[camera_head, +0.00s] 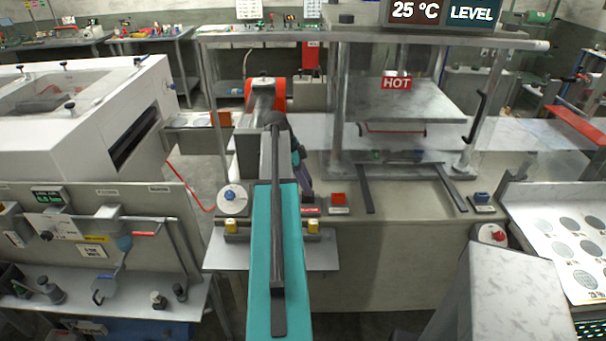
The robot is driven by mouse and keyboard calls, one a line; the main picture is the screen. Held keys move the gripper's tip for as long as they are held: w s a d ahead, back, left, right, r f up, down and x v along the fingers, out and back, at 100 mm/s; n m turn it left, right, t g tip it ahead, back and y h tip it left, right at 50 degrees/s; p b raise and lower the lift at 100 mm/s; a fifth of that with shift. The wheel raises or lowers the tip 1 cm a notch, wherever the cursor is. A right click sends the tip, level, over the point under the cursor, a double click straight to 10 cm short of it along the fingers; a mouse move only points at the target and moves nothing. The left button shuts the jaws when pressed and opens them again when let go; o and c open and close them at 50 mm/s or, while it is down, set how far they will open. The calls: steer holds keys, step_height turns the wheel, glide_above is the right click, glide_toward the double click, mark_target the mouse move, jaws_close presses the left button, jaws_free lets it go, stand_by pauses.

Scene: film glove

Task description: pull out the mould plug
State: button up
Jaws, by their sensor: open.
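My arm reaches away from me up the middle of the view. A dark and purplish part at its far end, partly hidden behind the arm, appears to be my gripper (305,187). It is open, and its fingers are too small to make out. It hangs over the bench, left of the press frame. I cannot pick out the mould plug with certainty. A clear-sided press with a grey plate (432,101) and a red HOT sign (396,83) stands to the right.
A blue button (230,193), a red button (338,199) and yellow blocks (313,225) line the bench front. A white cabinet (75,110) stands left. A panel with grey discs (567,224) is right. Two dark rails (367,190) project before the press.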

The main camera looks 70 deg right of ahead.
steer(key=shift+x, duration=0.75)
jaws_close()
steer(key=shift+r+p, duration=1.2)
steer(key=shift+r, duration=1.55)
stand_by(0.4)
steer(key=shift+r+p, duration=0.5)
steer(key=shift+r, duration=0.9)
